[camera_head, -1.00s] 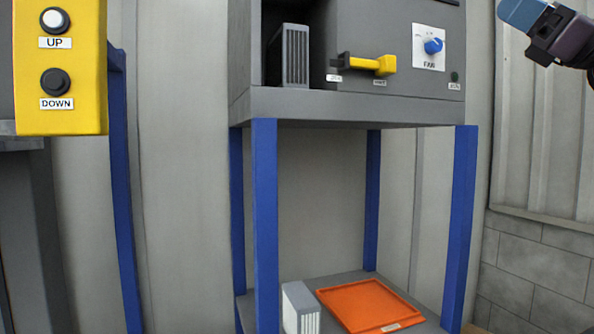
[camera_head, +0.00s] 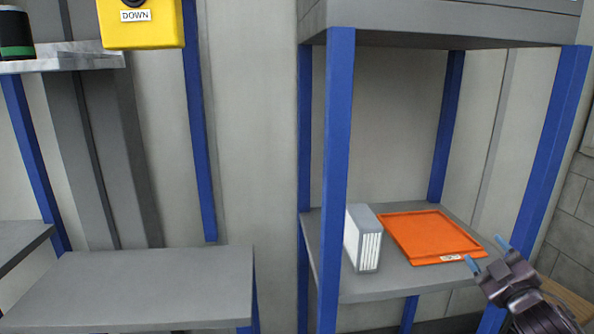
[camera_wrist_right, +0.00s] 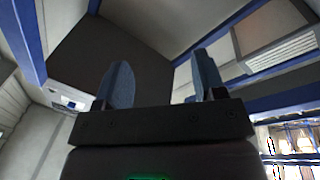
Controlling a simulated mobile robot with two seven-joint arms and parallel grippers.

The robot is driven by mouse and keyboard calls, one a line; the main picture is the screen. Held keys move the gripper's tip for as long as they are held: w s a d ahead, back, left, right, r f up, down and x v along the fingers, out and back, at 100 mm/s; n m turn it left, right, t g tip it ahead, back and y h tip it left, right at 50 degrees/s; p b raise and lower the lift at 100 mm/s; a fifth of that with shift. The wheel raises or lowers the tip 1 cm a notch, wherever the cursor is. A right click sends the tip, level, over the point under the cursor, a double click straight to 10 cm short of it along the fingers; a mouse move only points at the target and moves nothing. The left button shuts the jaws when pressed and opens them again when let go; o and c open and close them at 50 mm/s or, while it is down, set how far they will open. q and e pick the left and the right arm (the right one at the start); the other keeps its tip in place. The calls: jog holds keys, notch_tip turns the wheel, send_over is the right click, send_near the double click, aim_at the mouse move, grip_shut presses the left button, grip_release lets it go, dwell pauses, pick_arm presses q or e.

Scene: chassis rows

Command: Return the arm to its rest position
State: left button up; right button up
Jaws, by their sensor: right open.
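My right gripper (camera_head: 487,253) is in the lower right of the head view, in front of the low shelf's right end. Its two blue fingers are apart with nothing between them. The right wrist view also shows the open, empty fingers (camera_wrist_right: 160,85), pointing up toward the underside of structures above. My left gripper is not in view.
A low grey shelf (camera_head: 385,285) between blue posts (camera_head: 338,160) bears an orange tray (camera_head: 425,235) and a white-and-grey module (camera_head: 363,240). A grey bench (camera_head: 140,290) stands left. A yellow DOWN box (camera_head: 140,27) hangs above. A dark cylinder (camera_head: 14,35) stands upper left.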

jog(key=s+a+f+m+g, duration=0.2)
jog(key=s+f, duration=0.1)
jog(key=f, duration=0.4)
jog(key=s+a+f+m+g, duration=0.2)
jog(key=s+a+f, duration=0.15)
jog(key=f, duration=0.45)
jog(key=s+a+f+m+g, duration=0.2)
jog(key=s+a+f, duration=0.2)
jog(key=s+f, duration=0.5)
jog(key=s+a+f+m+g, duration=0.2)
jog(key=s+a+f, duration=0.2)
jog(key=s+f, duration=0.5)
jog(key=s, duration=0.3)
jog(key=shift+s+g, duration=0.4)
jog(key=shift+a, duration=0.1)
